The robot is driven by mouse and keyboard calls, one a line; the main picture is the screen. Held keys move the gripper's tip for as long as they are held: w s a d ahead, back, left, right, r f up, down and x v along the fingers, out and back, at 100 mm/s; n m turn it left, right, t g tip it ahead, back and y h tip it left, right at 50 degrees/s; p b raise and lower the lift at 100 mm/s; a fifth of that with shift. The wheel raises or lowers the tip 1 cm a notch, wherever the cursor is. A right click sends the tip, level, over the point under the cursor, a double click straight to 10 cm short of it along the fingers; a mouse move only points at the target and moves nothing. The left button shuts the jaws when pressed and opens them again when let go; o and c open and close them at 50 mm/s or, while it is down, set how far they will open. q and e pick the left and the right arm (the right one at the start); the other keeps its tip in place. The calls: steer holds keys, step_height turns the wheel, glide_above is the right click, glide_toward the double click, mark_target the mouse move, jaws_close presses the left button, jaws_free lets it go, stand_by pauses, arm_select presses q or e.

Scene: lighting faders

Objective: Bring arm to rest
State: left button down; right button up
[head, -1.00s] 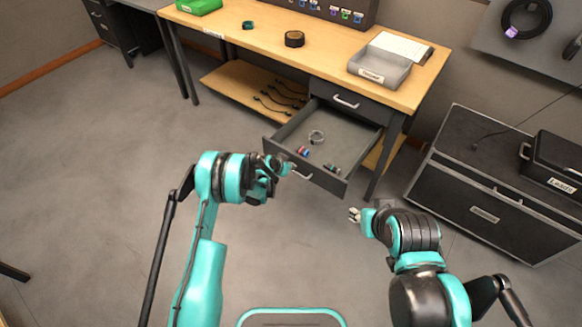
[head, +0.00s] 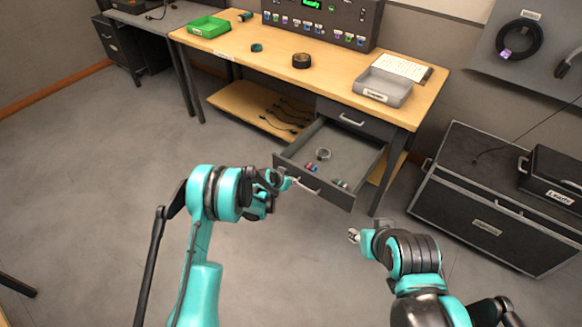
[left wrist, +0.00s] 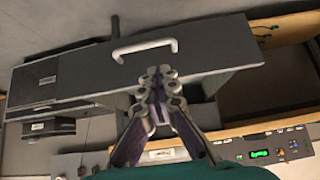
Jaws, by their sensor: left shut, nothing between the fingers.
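My left gripper (head: 292,183) is shut and empty, just in front of the open drawer's front panel in the head view. In the left wrist view its closed fingers (left wrist: 160,80) point toward the drawer front (left wrist: 190,65) and its pale handle. I cannot tell whether they touch it. The drawer (head: 325,190) hangs open under the workbench and holds a ring-shaped item and several small coloured parts. My right gripper (head: 354,236) is at the lower right, out over the floor and apart from the drawer; its fingers are too small to read.
A large black case (head: 480,215) stands on the right.

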arm_select(q)
steer(key=s+a+r+n+y, duration=0.1)
steer(key=s+a+r, duration=0.25)
steer(key=r, duration=0.45)
steer(key=s+a+r+n+y, duration=0.1)
steer(key=s+a+r, duration=0.3)
steer(key=r, duration=0.5)
steer(key=s+a+r+n, duration=0.1)
steer(key=s+a+r, duration=0.1)
steer(key=s+r, duration=0.5)
steer(key=s+a+r+n+y, duration=0.1)
steer(key=s+a, duration=0.3)
steer(key=s, duration=0.8)
steer(key=s+a+r+n+y, duration=0.2)
steer(key=s+a, duration=0.3)
steer(key=s, duration=0.7)
steer(key=shift+s+r+n, duration=0.2)
steer(key=shift+r+n, duration=0.3)
steer(key=shift+r, duration=0.15)
